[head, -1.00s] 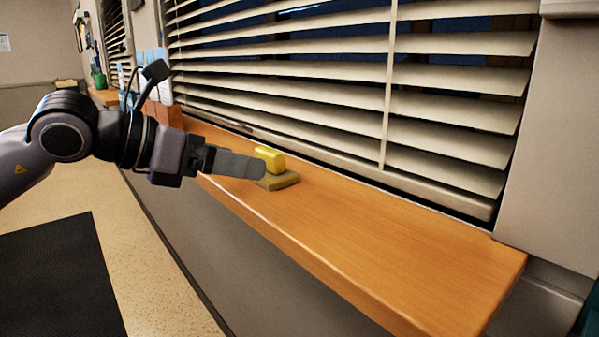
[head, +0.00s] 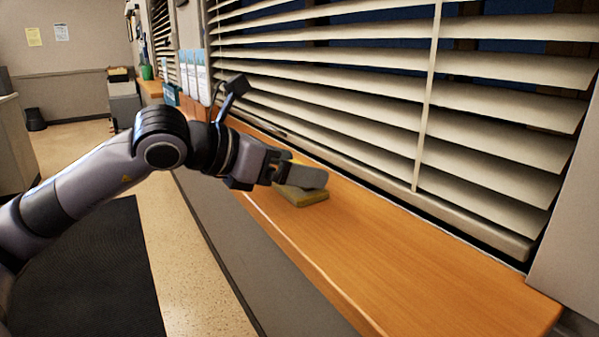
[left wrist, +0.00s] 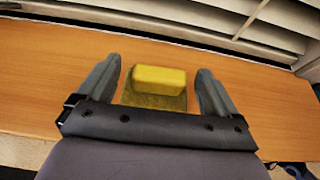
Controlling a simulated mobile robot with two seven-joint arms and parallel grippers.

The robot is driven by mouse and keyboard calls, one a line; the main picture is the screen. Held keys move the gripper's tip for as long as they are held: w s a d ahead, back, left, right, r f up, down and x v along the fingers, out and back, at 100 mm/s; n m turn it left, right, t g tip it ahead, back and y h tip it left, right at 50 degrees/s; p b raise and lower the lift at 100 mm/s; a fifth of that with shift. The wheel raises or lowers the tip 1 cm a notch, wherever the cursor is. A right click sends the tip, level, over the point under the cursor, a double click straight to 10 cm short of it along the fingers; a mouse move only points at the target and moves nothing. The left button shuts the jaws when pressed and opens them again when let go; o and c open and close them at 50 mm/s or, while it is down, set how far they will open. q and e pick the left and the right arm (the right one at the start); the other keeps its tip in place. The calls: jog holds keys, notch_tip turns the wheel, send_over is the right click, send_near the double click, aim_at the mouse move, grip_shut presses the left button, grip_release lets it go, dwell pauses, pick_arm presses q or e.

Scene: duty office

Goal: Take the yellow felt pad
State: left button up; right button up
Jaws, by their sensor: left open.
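The yellow felt pad (left wrist: 160,78) has a bright yellow block on top of a flatter, olive-yellow base (left wrist: 155,101). It rests on the wooden sill (head: 400,255). In the head view its base (head: 303,198) shows below my fingers, and most of the yellow top is hidden behind them. My left gripper (head: 308,178) is open. In the left wrist view its two fingers (left wrist: 159,70) stand on either side of the pad, with a gap visible on each side. My right gripper is in neither view.
Window blinds (head: 400,90) run along the back of the sill. Pale blue leaflets (head: 197,75) stand farther along it at the left. The sill is clear to the right of the pad. A dark mat (head: 90,265) lies on the floor.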

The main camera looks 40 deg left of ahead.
pick_arm(q)
jog(key=shift+p+x, duration=0.4)
jog(key=shift+x, duration=1.2)
jog(key=c, duration=1.1)
jog(key=shift+o, duration=0.2)
jog(key=shift+r, duration=0.2)
